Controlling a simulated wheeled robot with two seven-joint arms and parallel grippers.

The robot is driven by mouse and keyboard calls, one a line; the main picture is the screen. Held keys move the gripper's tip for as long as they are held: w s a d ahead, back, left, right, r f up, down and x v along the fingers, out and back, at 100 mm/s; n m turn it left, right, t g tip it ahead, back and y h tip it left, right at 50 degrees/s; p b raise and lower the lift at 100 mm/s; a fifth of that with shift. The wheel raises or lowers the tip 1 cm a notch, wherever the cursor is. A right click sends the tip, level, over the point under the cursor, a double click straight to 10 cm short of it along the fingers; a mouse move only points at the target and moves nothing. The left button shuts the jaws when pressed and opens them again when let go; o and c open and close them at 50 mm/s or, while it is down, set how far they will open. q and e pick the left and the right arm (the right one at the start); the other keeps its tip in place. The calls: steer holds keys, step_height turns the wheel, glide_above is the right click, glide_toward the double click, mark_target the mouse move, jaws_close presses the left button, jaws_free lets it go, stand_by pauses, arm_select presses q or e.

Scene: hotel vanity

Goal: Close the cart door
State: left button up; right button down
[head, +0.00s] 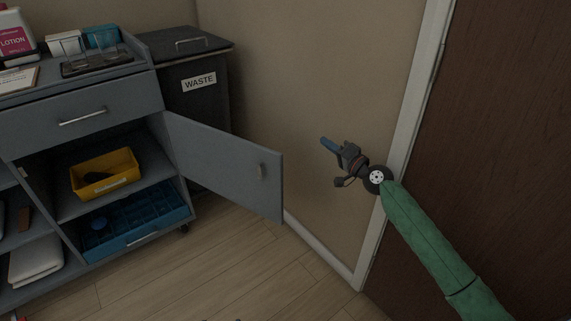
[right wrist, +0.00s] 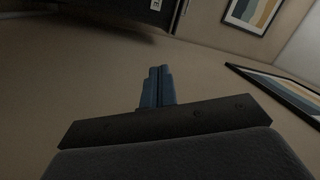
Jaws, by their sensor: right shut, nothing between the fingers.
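The grey cart (head: 80,122) stands at the left of the head view. Its cart door (head: 222,165) is hinged at the cart's right side and stands open, swung out to the right, with a small handle (head: 262,171) near its free edge. My right gripper (head: 327,142) is to the right of the door, apart from it, in front of the beige wall. Its blue fingers are shut with nothing between them, as the right wrist view also shows (right wrist: 158,88). My left gripper is not in view.
Inside the cart are a yellow bin (head: 105,174) and a blue tray (head: 135,225). A dark waste bin (head: 194,95) stands behind the door. A brown door (head: 500,150) with a white frame is at the right.

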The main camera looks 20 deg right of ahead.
steer(key=s+a+f+g+y, duration=0.5)
steer(key=a+g+y, duration=0.1)
steer(key=g, duration=0.1)
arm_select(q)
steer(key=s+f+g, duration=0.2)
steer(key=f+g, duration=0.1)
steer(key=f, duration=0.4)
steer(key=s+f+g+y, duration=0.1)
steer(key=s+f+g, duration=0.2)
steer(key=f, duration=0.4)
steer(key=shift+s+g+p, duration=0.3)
arm_select(e)
steer(key=x, duration=0.9)
steer(key=shift+w+a, duration=0.2)
steer(key=shift+a, duration=0.1)
steer(key=shift+r, duration=0.15)
